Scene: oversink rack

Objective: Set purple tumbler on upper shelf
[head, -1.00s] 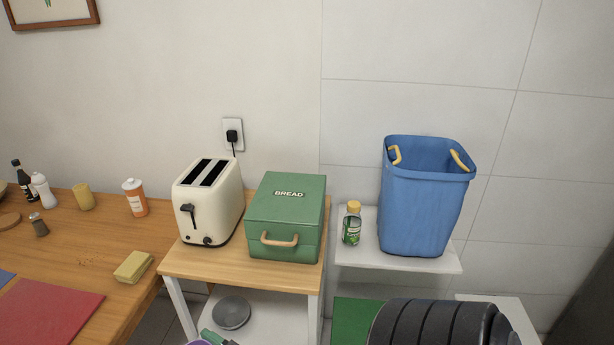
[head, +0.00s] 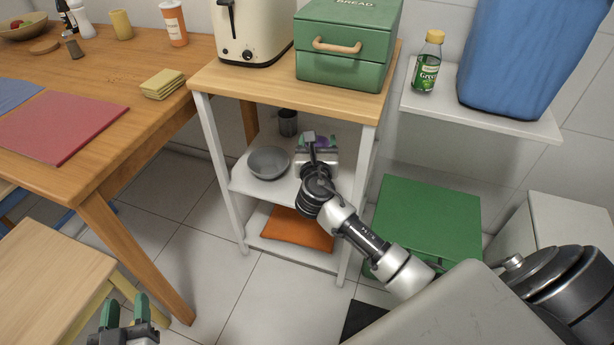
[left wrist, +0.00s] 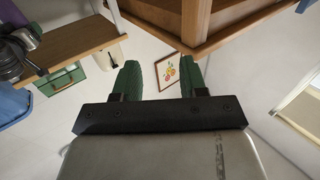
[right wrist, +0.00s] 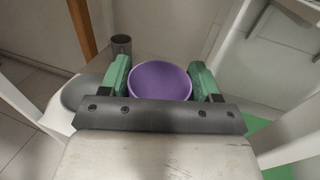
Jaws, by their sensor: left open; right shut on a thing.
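The purple tumbler (right wrist: 160,82) is between the green fingers of my right gripper (right wrist: 160,68), which is shut on it. Its round opening faces the right wrist camera. In the head view, my right gripper (head: 318,148) reaches over the white middle shelf (head: 247,184) of the rack, under the wooden top. My left gripper (head: 125,310) is open and empty at the bottom left, away from the rack.
A grey bowl (head: 268,163) and a dark cup (head: 288,122) stand on the middle shelf, left of the tumbler. An orange cloth (head: 300,226) lies on the bottom shelf. The toaster (head: 252,30) and green bread box (head: 348,45) stand on top. Rack posts flank my right arm.

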